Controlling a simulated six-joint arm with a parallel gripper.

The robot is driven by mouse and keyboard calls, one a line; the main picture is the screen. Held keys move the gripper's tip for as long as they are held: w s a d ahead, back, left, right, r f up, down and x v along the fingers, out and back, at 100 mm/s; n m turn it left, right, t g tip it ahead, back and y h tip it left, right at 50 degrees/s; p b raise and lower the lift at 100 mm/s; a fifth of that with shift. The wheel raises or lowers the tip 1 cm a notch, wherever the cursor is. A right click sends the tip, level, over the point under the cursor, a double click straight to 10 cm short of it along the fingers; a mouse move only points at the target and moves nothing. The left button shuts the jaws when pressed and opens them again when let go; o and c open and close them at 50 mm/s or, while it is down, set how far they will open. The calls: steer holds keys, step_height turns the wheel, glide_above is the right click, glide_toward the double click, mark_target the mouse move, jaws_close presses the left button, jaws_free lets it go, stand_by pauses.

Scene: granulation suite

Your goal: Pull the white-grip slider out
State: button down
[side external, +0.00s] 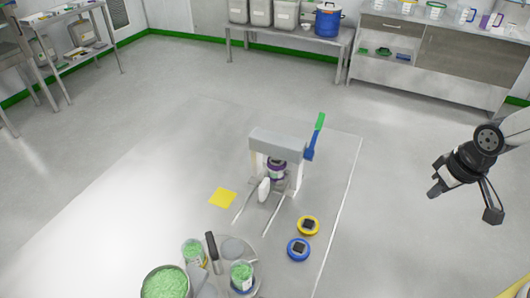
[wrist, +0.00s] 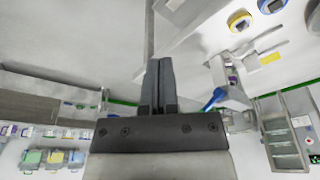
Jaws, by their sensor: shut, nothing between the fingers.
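In the side view, the slider's white grip (side external: 264,189) is an upright white oval at the front of a small grey housing (side external: 278,142). Two thin metal rails (side external: 272,216) run forward from the housing along the floor-like surface. A purple-and-white container (side external: 277,170) sits under the housing, behind the grip. A blue lever with a green end (side external: 317,132) rises at the housing's right. My gripper (side external: 433,193) hangs well to the right, apart from all of this. In the wrist view my gripper (wrist: 160,62) has its dark fingers together, empty; the housing (wrist: 235,97) shows right of them.
A yellow round button (side external: 307,225) and a blue one (side external: 298,248) lie right of the rails. A yellow square (side external: 222,197) lies left. Tubs of green granules (side external: 165,284) and a dark-handled tool (side external: 213,248) stand in front. The surface between gripper and housing is clear.

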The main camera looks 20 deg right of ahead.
steer(key=c, duration=0.8)
jaws_free()
steer(key=shift+c, duration=0.2)
steer(key=o, duration=0.7)
steer(key=shift+r, duration=0.35)
steer(key=shift+o, duration=0.7)
steer(key=shift+r, duration=0.3)
steer(key=shift+w+v, duration=0.45)
steer(key=shift+v, duration=1.5)
steer(key=n+y, duration=0.3)
steer(key=n, duration=0.6)
glide_above(266, 184)
steer(key=s+d, duration=0.2)
step_height(266, 184, down, 14)
steer(key=shift+w+a+f+t, duration=0.1)
steer(key=shift+w+f+t, duration=0.2)
steer(key=shift+f, duration=0.2)
steer(key=shift+f, duration=0.1)
